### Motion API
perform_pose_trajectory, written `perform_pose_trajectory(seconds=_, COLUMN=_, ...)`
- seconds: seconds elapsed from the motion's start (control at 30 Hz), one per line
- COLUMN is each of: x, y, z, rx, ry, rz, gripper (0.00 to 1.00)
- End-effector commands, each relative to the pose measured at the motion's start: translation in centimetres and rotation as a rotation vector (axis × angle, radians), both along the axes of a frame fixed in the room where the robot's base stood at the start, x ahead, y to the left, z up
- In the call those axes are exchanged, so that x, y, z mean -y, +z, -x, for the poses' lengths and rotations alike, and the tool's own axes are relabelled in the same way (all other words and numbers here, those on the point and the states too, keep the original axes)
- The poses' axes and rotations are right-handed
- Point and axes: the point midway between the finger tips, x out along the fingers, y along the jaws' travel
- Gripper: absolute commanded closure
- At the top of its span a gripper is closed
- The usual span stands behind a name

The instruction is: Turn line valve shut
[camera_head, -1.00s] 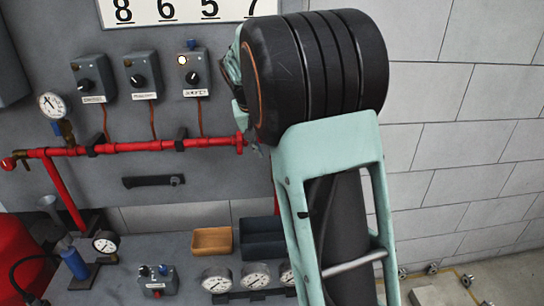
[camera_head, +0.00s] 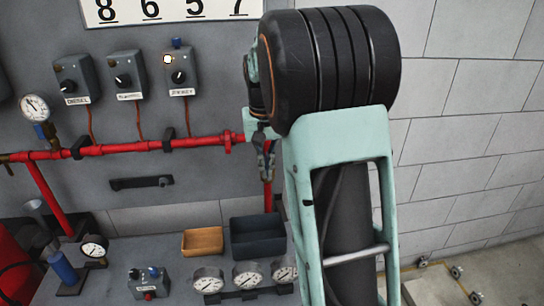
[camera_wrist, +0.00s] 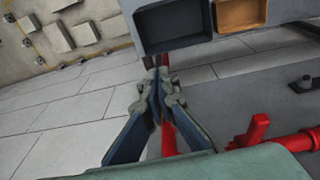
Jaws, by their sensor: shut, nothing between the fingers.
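My gripper (camera_head: 266,176) points down in front of the right part of the red pipe (camera_head: 120,148); its fingers are shut and empty. In the wrist view the fingertips (camera_wrist: 157,82) meet in front of a vertical red pipe (camera_wrist: 168,138); I cannot tell whether they touch it. A red lever-like piece (camera_wrist: 256,130) stands out from the pipe in the wrist view, to the right of the fingers and apart from them. In the head view a brass fitting (camera_head: 5,158) is cut by the left edge. I cannot tell which piece is the line valve.
Three switch boxes (camera_head: 126,76) and a gauge (camera_head: 34,108) are above the pipe. A black handle bar (camera_head: 141,183) is below it. An orange tray (camera_head: 203,241), a dark tray (camera_head: 257,247), several gauges (camera_head: 247,273) and a control box (camera_head: 149,284) stand on the bench.

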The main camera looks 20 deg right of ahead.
Motion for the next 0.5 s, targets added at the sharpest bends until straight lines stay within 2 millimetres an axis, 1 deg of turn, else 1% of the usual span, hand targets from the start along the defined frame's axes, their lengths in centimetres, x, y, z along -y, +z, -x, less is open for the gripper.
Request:
perform_pose_trajectory(seconds=0.03, x=0.7, y=-1.9, z=1.4, rx=-0.041, ry=-0.027, rz=-0.081, gripper=1.00)
perform_pose_trajectory(seconds=0.1, x=0.7, y=-3.7, z=3.0, rx=-0.075, ry=-0.049, rz=-0.206, gripper=1.00)
perform_pose_trajectory(seconds=0.2, x=0.4, y=-5.4, z=4.4, rx=-0.086, ry=-0.081, rz=-0.393, gripper=1.00)
perform_pose_trajectory(seconds=0.27, x=0.3, y=-6.0, z=5.0, rx=-0.071, ry=-0.103, rz=-0.506, gripper=1.00)
perform_pose_trajectory(seconds=0.37, x=0.5, y=-6.2, z=5.2, rx=-0.008, ry=-0.142, rz=-0.687, gripper=1.00)
perform_pose_trajectory(seconds=0.47, x=1.5, y=-5.7, z=4.7, rx=0.102, ry=-0.188, rz=-0.852, gripper=1.00)
perform_pose_trajectory(seconds=0.5, x=2.2, y=-5.3, z=4.4, rx=0.158, ry=-0.209, rz=-0.911, gripper=1.00)
